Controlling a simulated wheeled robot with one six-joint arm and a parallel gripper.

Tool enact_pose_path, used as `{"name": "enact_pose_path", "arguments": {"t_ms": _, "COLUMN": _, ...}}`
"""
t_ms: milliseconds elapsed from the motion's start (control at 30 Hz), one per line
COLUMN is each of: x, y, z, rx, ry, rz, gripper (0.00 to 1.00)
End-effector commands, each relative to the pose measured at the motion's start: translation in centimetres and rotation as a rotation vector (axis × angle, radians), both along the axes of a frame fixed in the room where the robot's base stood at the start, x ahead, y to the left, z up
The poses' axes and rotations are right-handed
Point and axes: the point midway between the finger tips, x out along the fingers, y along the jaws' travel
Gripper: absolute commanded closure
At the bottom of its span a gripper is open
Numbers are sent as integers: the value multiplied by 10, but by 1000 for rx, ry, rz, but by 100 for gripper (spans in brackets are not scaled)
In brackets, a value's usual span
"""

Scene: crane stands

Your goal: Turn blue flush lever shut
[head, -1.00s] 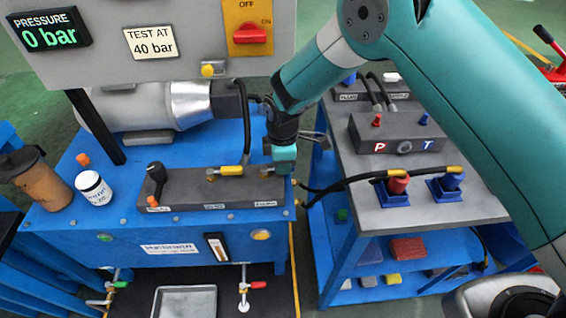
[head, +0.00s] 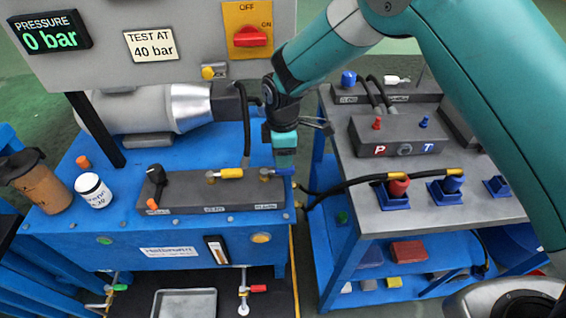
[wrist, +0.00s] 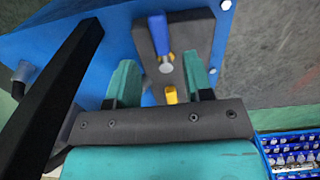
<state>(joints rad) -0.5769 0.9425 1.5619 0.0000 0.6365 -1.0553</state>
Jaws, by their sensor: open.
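The blue flush lever (head: 280,172) is at the right end of the dark valve block (head: 190,190) on the blue bench. It points right, along the block's length. In the wrist view the blue lever (wrist: 158,34) lies beyond the fingertips, with its round pivot nearer to them. My gripper (head: 285,150) hangs just above and behind the lever. In the wrist view the two teal fingers of my gripper (wrist: 161,76) are apart with nothing between them, and the lever is clear of both.
A yellow lever (head: 230,173) is left of the blue one on the same block, and a black knob (head: 156,173) is at its left end. A black hose (head: 335,186) runs right to the grey cart (head: 395,218). A control panel (head: 180,58) stands behind.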

Motion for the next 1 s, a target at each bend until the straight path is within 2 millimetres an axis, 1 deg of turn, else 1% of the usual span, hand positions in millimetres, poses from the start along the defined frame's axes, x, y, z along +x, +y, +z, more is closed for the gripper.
{"name": "enact_pose_path", "arguments": {"t_ms": 33, "x": 1, "y": 0, "z": 15, "rx": 3, "ry": -5, "rz": 0, "gripper": 53}}
{"name": "enact_pose_path", "arguments": {"t_ms": 100, "x": 1, "y": 1, "z": 33, "rx": 3, "ry": -5, "rz": 0, "gripper": 53}}
{"name": "enact_pose_path", "arguments": {"t_ms": 300, "x": 1, "y": 0, "z": 82, "rx": 3, "ry": -5, "rz": 0, "gripper": 53}}
{"name": "enact_pose_path", "arguments": {"t_ms": 400, "x": 0, "y": 0, "z": 101, "rx": 2, "ry": -3, "rz": 0, "gripper": 53}}
{"name": "enact_pose_path", "arguments": {"t_ms": 500, "x": 0, "y": 0, "z": 115, "rx": 1, "ry": -2, "rz": 1, "gripper": 53}}
{"name": "enact_pose_path", "arguments": {"t_ms": 667, "x": 0, "y": 0, "z": 126, "rx": 1, "ry": -1, "rz": 1, "gripper": 53}}
{"name": "enact_pose_path", "arguments": {"t_ms": 1000, "x": 0, "y": 0, "z": 127, "rx": 0, "ry": 0, "rz": 1, "gripper": 53}}
